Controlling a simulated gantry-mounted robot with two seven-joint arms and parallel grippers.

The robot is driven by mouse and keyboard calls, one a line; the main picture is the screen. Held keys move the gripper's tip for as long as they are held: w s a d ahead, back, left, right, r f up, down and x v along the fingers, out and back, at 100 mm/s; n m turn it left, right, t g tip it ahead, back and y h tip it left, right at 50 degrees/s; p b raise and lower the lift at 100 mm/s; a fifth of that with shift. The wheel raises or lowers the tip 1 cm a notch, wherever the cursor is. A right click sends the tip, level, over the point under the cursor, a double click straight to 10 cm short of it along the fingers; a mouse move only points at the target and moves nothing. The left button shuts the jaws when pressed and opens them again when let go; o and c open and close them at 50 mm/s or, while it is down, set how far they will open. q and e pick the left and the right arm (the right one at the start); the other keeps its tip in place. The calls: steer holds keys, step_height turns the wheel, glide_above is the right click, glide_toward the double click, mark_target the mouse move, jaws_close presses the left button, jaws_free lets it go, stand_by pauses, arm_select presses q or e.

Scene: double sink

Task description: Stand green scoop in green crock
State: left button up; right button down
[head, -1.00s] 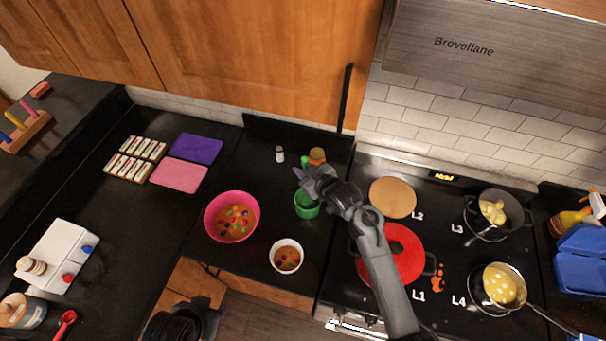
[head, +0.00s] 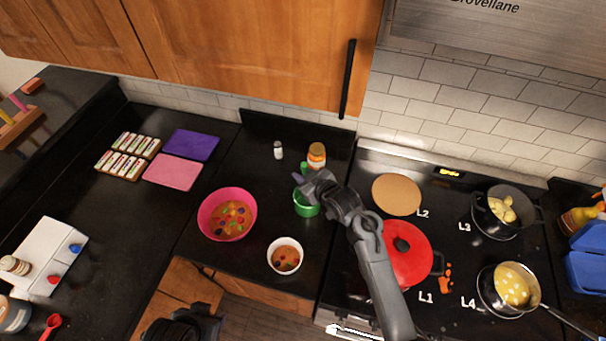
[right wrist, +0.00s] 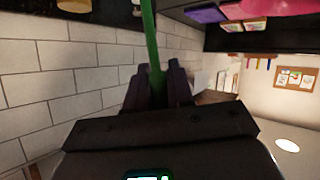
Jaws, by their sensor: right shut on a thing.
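The green crock (head: 308,208) stands on the dark counter left of the stove, partly hidden by my right gripper. My right gripper (head: 302,178) is above the crock's rim at its back side. In the right wrist view its fingers (right wrist: 156,85) are shut on the long thin handle of the green scoop (right wrist: 150,40). In the head view only a bit of green shows by the fingers; I cannot tell whether the scoop's other end is inside the crock. Part of my left arm, dark, shows at the bottom edge (head: 190,325); its jaws cannot be made out.
An orange-labelled jar (head: 316,155) stands just behind the crock, and a small white shaker (head: 278,150) is to its left. A pink bowl (head: 227,214) and a white bowl (head: 285,256) are to the left and front.

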step_height(320, 180, down, 6)
steer(key=b, duration=0.3)
steer(key=shift+b, duration=0.4)
steer(key=shift+f, duration=0.1)
steer(key=c, duration=0.9)
jaws_free()
steer(key=shift+s+d, duration=0.1)
steer(key=v, duration=1)
steer(key=shift+s, duration=0.2)
